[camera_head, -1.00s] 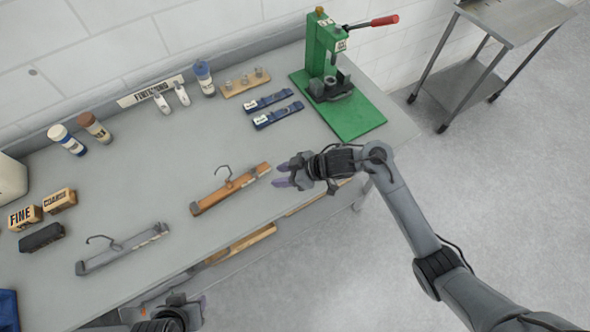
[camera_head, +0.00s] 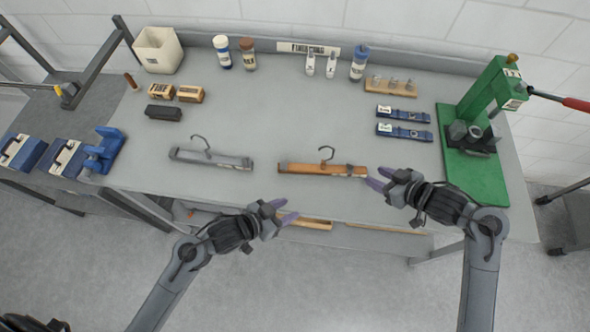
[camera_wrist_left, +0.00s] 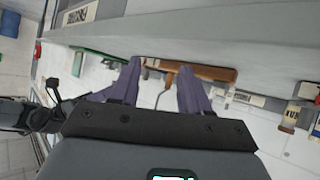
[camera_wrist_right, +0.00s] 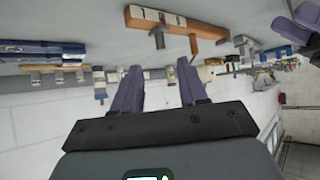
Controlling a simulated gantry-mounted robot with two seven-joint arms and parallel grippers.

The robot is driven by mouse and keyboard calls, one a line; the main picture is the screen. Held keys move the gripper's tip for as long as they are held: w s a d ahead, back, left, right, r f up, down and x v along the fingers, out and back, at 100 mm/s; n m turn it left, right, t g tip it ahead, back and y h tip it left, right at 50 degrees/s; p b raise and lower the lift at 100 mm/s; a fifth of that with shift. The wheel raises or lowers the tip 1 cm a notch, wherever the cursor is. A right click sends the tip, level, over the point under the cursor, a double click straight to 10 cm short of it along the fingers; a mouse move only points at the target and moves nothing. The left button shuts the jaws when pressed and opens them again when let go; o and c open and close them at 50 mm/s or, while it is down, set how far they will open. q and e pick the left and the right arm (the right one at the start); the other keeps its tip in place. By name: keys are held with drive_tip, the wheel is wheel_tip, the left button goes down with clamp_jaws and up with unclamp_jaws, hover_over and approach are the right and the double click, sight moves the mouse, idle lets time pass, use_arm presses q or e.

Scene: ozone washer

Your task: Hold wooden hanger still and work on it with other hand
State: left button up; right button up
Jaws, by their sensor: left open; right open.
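The wooden hanger (camera_head: 310,169) lies on the grey bench near its front edge, with its metal hook pointing toward the back. It also shows in the left wrist view (camera_wrist_left: 215,72) and the right wrist view (camera_wrist_right: 190,25). My right gripper (camera_head: 377,181) is open and empty, just beyond the hanger's right end and apart from it. My left gripper (camera_head: 283,211) is open and empty, in front of the bench edge and below the hanger in the picture. A grey hanger (camera_head: 212,159) lies to the left of the wooden one.
A green press (camera_head: 478,150) stands at the bench's right end. Blue straps (camera_head: 404,132), a wooden peg block (camera_head: 392,88) and several bottles stand toward the back. Sanding blocks (camera_head: 190,94) and a dark block (camera_head: 164,112) lie at left. The bench middle is clear.

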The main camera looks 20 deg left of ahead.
use_arm(q)
drive_tip(key=w, duration=0.1)
drive_tip(key=w+m+h, duration=0.1)
drive_tip(key=w, duration=0.1)
drive_tip(key=w+r+h, duration=0.1)
drive_tip(key=shift+w+d+r+m, duration=0.1)
drive_tip(key=shift+w+d+m, duration=0.2)
drive_tip(key=shift+w, duration=0.05)
drive_tip(key=t, duration=0.1)
approach(324, 161)
drive_tip(key=shift+s+a+f+m, duration=0.1)
drive_tip(key=shift+a+f+m, duration=0.15)
drive_tip(key=shift+f, duration=0.6)
drive_tip(key=x, duration=1)
drive_tip(key=shift+w+d+r, duration=0.15)
drive_tip(key=shift+w+d, duration=0.05)
drive_tip(key=shift+w, duration=0.1)
